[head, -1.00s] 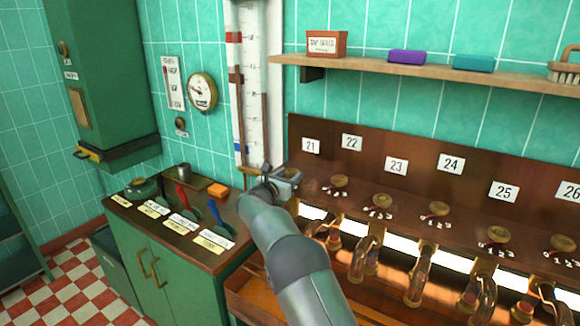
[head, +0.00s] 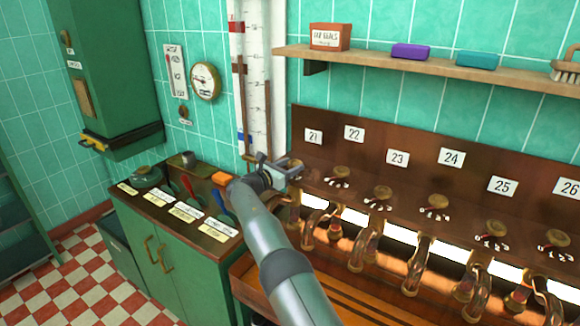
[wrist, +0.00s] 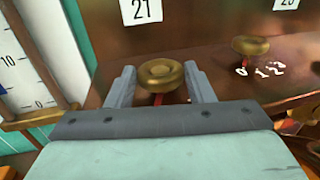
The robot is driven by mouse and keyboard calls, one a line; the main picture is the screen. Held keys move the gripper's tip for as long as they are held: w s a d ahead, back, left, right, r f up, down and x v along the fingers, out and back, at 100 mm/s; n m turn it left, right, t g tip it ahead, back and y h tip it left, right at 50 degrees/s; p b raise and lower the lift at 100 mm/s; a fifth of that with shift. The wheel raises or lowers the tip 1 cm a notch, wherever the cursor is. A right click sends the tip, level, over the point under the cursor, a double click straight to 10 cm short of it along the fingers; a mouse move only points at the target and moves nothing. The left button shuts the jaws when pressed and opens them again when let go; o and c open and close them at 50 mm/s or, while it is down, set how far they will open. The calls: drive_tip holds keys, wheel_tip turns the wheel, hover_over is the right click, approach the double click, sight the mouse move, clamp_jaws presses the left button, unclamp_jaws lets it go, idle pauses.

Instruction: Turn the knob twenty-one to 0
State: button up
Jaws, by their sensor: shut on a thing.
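Knob twenty-one (wrist: 160,74) is a round brass knob below the white "21" card (wrist: 141,10) in the wrist view. My gripper (wrist: 161,84) has one finger on each side of it and is shut on it. A bit of red pointer shows just below the knob, between the fingers. The knob's number marks are hidden behind my gripper, so its setting cannot be read. In the head view my gripper (head: 290,169) is at the left end of the brown panel, below the "21" card (head: 314,136), and hides most of the knob.
Knob twenty-two (wrist: 250,46) stands close on the right, with marks 0 to 3 below it. A wall gauge (head: 259,90) rises behind on the left. Copper pipes (head: 318,222) run below the panel.

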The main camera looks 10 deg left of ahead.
drive_tip(key=o, duration=1)
drive_tip(key=b+v, duration=0.5)
drive_tip(key=v, duration=1.2)
drive_tip(key=shift+s+a, duration=0.15)
